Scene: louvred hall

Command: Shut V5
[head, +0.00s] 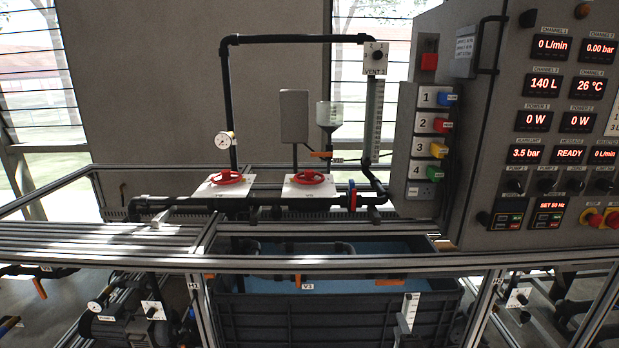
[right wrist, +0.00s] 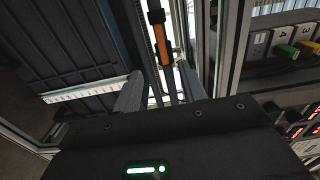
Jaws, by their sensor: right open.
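No label that I can read as V5 shows in either view. An orange lever handle (head: 390,283) lies level along the front rim of the dark tank; which valve it belongs to I cannot tell. An orange handle with black ends (right wrist: 160,40) also shows in the right wrist view, just ahead of the gap between my fingers. My right gripper (right wrist: 160,92) is open and empty, one finger on each side of that gap. In the head view only a small grey part of it (head: 403,322) shows, below the tank rim. My left gripper is not in view.
The dark tank (head: 330,318) with blue water stands behind the front aluminium rail (head: 300,263). Another orange handle (head: 303,280) is by the V3 label (head: 307,287). Two red handwheels (head: 228,178) sit above. The control panel (head: 540,120) is at the right.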

